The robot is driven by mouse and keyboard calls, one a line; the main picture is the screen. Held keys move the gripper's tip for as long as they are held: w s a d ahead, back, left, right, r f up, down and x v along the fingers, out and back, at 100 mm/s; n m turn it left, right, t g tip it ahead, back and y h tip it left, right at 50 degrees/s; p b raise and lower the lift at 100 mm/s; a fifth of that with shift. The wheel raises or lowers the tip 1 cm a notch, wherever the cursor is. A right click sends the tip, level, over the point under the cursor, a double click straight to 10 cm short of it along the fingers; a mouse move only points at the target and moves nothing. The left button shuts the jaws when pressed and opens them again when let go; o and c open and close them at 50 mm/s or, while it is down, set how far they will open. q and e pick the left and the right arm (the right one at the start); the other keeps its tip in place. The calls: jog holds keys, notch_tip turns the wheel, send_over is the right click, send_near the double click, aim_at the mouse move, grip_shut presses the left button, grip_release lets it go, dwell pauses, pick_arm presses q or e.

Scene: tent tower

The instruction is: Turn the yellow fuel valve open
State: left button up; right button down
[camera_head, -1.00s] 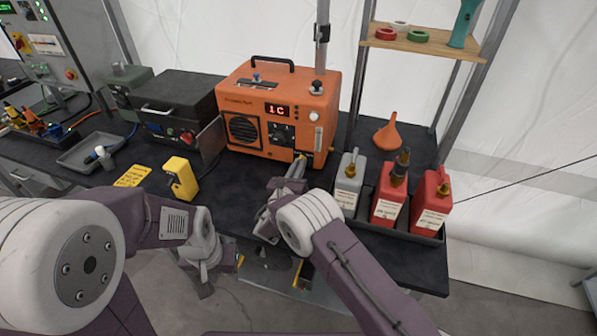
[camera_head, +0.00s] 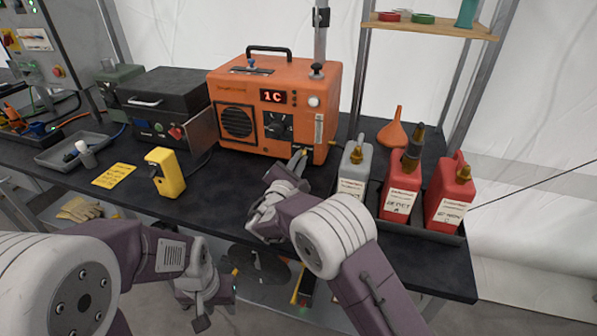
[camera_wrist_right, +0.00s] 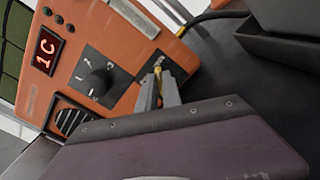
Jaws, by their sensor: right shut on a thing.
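The orange heater (camera_head: 232,88) stands on the dark bench with its red display reading "1C". The yellow fuel valve (camera_wrist_right: 159,63) is low on its front panel, beside the black dial (camera_wrist_right: 97,83). My right gripper (camera_head: 300,157) reaches up to the panel's lower right. In the right wrist view its fingers (camera_wrist_right: 159,92) are shut on the valve. The fingers hide much of the valve, so its turn angle is hard to tell. My left gripper (camera_head: 208,297) hangs low in front of the bench, away from the heater; its opening is unclear.
A grey can (camera_head: 354,172) and red cans (camera_head: 402,190) stand right of my right gripper, the red ones in a dark tray. An orange funnel (camera_head: 393,133) is behind them. The bench between is clear.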

jog(key=shift+f+m+b, duration=0.1)
jog(key=shift+m+b, duration=0.8)
jog(key=shift+b, duration=0.2)
jog(key=c, duration=1.5)
grip_release()
jog(key=v, duration=0.8)
jog(key=shift+s+a, duration=0.1)
jog(key=shift+s, duration=0.5)
